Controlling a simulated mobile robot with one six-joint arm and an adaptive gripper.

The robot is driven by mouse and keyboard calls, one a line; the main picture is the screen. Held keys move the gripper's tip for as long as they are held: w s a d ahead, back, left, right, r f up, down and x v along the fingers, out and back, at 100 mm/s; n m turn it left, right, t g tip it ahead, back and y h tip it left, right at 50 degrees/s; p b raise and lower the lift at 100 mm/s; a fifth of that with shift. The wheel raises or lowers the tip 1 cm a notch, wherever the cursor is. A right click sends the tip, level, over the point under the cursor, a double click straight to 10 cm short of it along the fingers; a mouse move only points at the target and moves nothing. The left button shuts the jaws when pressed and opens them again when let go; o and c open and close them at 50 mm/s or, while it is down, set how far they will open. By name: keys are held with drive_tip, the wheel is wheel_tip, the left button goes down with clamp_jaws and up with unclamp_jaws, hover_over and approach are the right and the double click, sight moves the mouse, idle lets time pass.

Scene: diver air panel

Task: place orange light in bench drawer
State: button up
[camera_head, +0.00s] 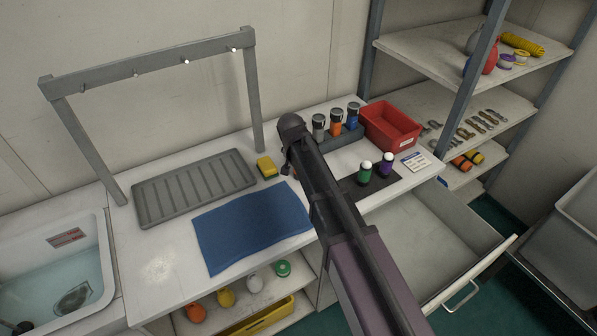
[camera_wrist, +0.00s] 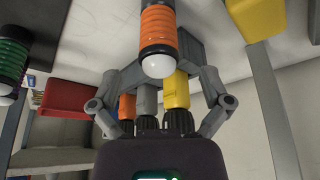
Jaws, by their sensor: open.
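The orange light (camera_wrist: 158,35), black-ringed with a white lens, shows close up in the wrist view, which looks upside down. It stands upright, between or just beyond the spread fingers of my gripper (camera_wrist: 157,78). My gripper is open and I see no finger closed on the light. In the head view my arm hides most of this spot. The bench drawer (camera_head: 425,235) is pulled out at the right and its visible floor is empty; my arm covers part of it.
A green light (camera_head: 365,173) and a purple light (camera_head: 386,164) stand on a dark mat. A rack holds black-capped cylinders: grey (camera_head: 318,127), orange (camera_head: 336,122), blue (camera_head: 352,117) and yellow (camera_wrist: 177,90). A red bin (camera_head: 391,128), yellow sponge (camera_head: 266,166) and blue cloth (camera_head: 252,227) lie nearby.

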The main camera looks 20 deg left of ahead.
drive_tip(key=shift+b+x, duration=1.6)
drive_tip(key=shift+x, duration=0.45)
clamp_jaws()
drive_tip(key=shift+r, duration=0.25)
wheel_tip(320, 180, up, 3)
drive_tip(key=p, duration=0.3)
drive_tip(key=shift+f, duration=0.1)
drive_tip(key=s+d+r+p, duration=0.1)
drive_tip(key=s+d+p, duration=0.1)
drive_tip(key=s+d, duration=0.7)
drive_tip(key=s, duration=0.4)
drive_tip(key=shift+s+r, duration=0.25)
drive_tip(key=shift+r, duration=0.15)
